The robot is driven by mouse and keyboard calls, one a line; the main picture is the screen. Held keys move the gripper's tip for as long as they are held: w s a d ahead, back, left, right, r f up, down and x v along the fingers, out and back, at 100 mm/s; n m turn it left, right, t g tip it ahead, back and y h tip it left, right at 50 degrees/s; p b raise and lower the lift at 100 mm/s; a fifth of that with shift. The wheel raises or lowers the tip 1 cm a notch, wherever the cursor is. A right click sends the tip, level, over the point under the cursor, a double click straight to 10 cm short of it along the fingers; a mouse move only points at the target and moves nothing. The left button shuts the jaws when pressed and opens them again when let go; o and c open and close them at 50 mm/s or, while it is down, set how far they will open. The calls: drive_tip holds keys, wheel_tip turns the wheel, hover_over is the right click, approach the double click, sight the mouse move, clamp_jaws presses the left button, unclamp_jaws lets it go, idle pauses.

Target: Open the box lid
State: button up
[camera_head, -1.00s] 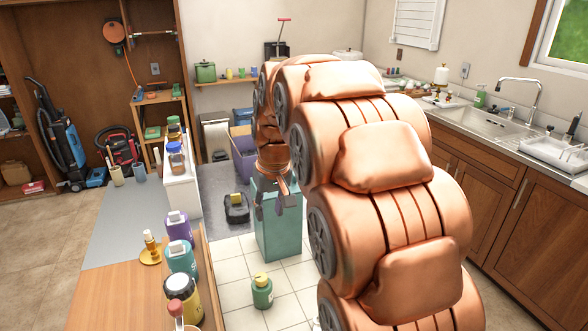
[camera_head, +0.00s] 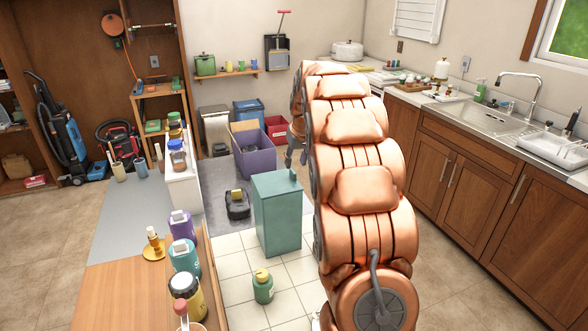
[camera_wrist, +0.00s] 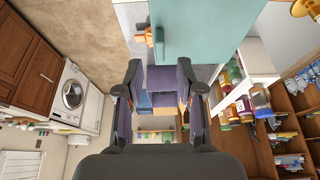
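A teal box (camera_head: 280,222) stands upright on the white floor tiles, its flat top closed. In the wrist view a teal surface (camera_wrist: 205,28) fills the upper middle, close to my gripper. A purple box (camera_head: 256,160) stands on the grey mat behind the teal box, with its flaps raised. My gripper (camera_wrist: 160,82) is open and empty in the wrist view. Its two dark fingers stand apart, with the purple box (camera_wrist: 161,76) seen beyond them. In the head view my gripper (camera_head: 296,154) is small, partly hidden by my arm, beyond the teal box's back right corner.
A green bottle (camera_head: 263,287) stands on the floor before the teal box. A table (camera_head: 120,290) with several bottles is at left. A black and yellow object (camera_head: 237,204) lies on the mat. A red crate (camera_head: 276,130) stands behind. A sink counter (camera_head: 470,130) runs along the right.

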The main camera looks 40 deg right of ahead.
sight(293, 171)
drive_tip(key=p+x, duration=0.2)
drive_tip(key=x, duration=0.3)
drive_tip(key=shift+w+f, duration=0.15)
drive_tip(key=shift+f, duration=0.15)
clamp_jaws()
idle(0.4)
